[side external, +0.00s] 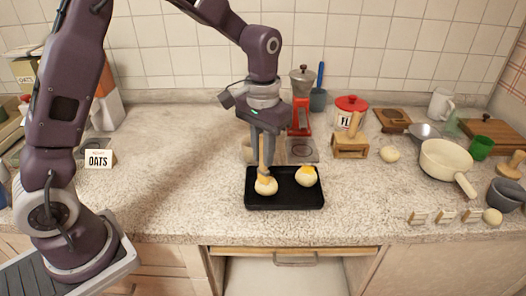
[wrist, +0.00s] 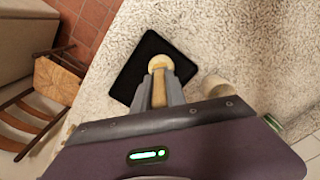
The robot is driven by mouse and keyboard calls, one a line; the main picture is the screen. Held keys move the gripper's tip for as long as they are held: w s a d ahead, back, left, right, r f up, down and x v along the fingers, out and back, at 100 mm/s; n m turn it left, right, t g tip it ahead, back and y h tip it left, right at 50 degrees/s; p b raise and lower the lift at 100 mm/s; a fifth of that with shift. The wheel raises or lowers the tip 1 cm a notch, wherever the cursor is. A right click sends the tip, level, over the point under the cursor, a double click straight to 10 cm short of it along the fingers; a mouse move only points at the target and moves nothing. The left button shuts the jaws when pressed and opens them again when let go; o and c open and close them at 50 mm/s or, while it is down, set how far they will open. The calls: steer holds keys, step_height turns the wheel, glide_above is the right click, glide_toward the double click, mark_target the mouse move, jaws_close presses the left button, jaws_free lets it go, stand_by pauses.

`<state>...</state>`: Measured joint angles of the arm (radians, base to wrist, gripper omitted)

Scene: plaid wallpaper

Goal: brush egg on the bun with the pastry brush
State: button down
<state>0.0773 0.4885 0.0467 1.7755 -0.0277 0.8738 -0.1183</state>
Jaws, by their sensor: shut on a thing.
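My gripper (side external: 265,138) points down over the black tray (side external: 287,202), shut on the wooden handle of the pastry brush (side external: 264,152). The brush stands about upright, its lower end at the top of the left bun (side external: 266,187); bristle contact is too small to tell. The left bun has yellow-orange on top. The right bun (side external: 308,178) is also pale with yellow-orange on top, and sits apart on the tray. In the wrist view, the brush handle (wrist: 159,92) lies between the fingers, with a pale round bun (wrist: 160,62) at its far end over the tray (wrist: 140,58).
Behind the tray stand a red and silver appliance (side external: 302,100), a flour canister (side external: 352,104) and a wooden block (side external: 350,146). A cream saucepan (side external: 446,160) is at right.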

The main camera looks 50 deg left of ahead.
steer(key=shift+w, duration=0.25)
steer(key=shift+f, duration=0.15)
steer(key=shift+s+d, duration=0.1)
steer(key=shift+s, duration=0.85)
stand_by(1.6)
